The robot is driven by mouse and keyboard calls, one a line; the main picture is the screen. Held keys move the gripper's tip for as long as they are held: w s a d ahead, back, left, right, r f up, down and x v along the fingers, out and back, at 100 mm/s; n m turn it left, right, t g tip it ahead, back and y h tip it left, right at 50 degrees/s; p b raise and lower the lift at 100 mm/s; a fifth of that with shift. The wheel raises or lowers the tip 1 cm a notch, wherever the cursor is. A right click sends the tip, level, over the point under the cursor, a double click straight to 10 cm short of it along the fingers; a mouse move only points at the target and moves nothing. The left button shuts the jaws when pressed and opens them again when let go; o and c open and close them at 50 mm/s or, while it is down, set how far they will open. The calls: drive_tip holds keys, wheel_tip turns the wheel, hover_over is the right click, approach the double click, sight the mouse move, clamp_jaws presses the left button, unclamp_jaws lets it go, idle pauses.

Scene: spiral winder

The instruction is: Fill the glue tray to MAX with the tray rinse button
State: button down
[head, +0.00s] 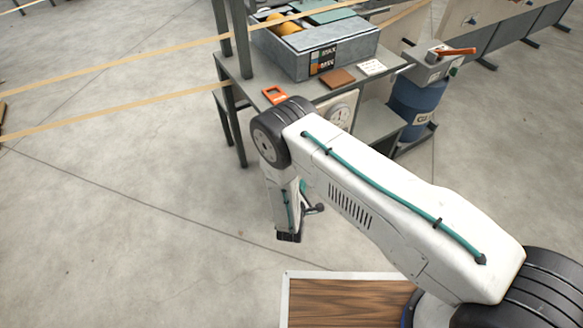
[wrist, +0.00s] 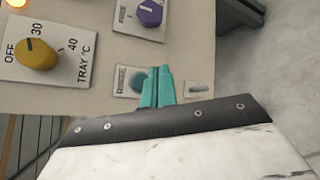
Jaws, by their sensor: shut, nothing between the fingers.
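The glue tray (head: 345,56) is a grey metal box on the bench in the head view. Its front has a dark gauge plate (head: 323,58) with a MAX mark above and an orange lower part; the exact level is too small to read. In the wrist view a round teal button (wrist: 138,82) sits on a small white plate on the beige panel; its label is too small to read. My gripper (wrist: 160,76) has its teal fingers shut and empty, right beside the button and partly overlapping its plate. I cannot tell whether they touch it.
The panel also carries a yellow knob (wrist: 37,55) marked TRAY °C, a purple knob (wrist: 150,13) and a small switch (wrist: 198,88). An orange frame-like piece (head: 273,95) and a brown block (head: 336,78) lie on the bench. A blue drum (head: 417,98) stands at the right.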

drive_tip(key=shift+w+a, duration=0.5)
drive_tip(key=shift+w, duration=0.25)
drive_tip(key=shift+w+a, duration=0.45)
drive_tip(key=shift+w, duration=0.25)
drive_tip(key=shift+w+a, duration=0.5)
drive_tip(key=shift+w, duration=0.25)
idle(0.4)
drive_tip(key=shift+w+a, duration=0.25)
drive_tip(key=shift+w, duration=0.1)
drive_tip(key=shift+w+a, duration=0.25)
drive_tip(key=shift+w, duration=0.1)
idle(4.7)
